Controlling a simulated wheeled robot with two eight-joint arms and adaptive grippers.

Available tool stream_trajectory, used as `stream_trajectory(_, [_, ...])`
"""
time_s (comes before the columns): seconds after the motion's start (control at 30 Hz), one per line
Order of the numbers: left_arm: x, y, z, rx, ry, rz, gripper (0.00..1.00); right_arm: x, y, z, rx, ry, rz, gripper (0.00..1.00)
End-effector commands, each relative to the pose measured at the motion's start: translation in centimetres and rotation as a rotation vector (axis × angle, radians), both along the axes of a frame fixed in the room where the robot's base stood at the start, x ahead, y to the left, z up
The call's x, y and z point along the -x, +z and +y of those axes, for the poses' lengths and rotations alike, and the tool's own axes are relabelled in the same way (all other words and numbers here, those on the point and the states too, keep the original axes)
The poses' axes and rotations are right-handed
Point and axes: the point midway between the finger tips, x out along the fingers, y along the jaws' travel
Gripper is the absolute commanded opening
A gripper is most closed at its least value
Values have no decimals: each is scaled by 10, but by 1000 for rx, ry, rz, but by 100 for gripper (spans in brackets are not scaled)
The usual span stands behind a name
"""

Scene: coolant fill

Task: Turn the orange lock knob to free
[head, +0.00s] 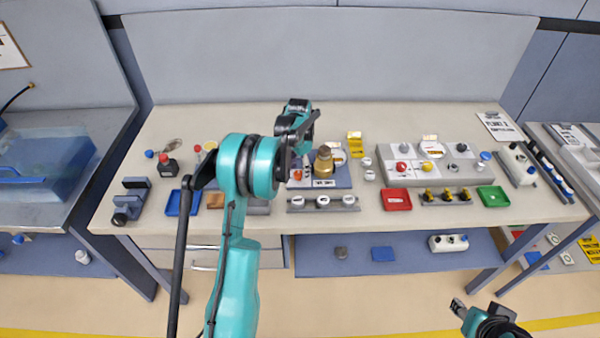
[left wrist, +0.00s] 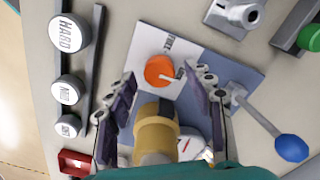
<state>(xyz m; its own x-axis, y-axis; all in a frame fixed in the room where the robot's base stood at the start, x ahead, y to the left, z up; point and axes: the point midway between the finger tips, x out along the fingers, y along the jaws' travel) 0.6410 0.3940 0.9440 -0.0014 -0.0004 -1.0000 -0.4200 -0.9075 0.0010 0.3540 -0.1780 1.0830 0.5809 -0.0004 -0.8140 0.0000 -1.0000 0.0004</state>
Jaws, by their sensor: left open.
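In the head view a small orange-red spot, likely the knob (head: 297,174), shows beside my gripper. My left gripper (left wrist: 163,82) is open. In the wrist view its two fingers lie left and right of the knob, with gaps; its height above the knob is unclear. A brass cylinder (left wrist: 155,132) stands at the near side, appearing between the fingers. My right gripper (head: 460,308) is low at the right, partly seen.
Three white round caps (head: 322,201) sit on a rack in front of the panel. A blue ball-ended lever (left wrist: 290,148) lies right of the panel. A red tray (head: 396,199) and a green tray (head: 493,196) are further right. My left arm hides part of the bench.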

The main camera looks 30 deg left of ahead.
Motion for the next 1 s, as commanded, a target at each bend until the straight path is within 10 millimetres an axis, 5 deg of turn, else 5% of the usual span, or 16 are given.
stream_trajectory(0.4, [0, -12, 0, 0, 0, 0, 53, 0, -2, 0, 0, 0, 0, 40])
stream_trajectory(0.6, [0, -11, 0, 0, 0, 0, 3, 0, -2, 0, 0, 0, 0, 40])
stream_trajectory(1.0, [0, -11, 0, 0, 50, 0, 3, 0, -3, 0, 0, 0, 0, 40])
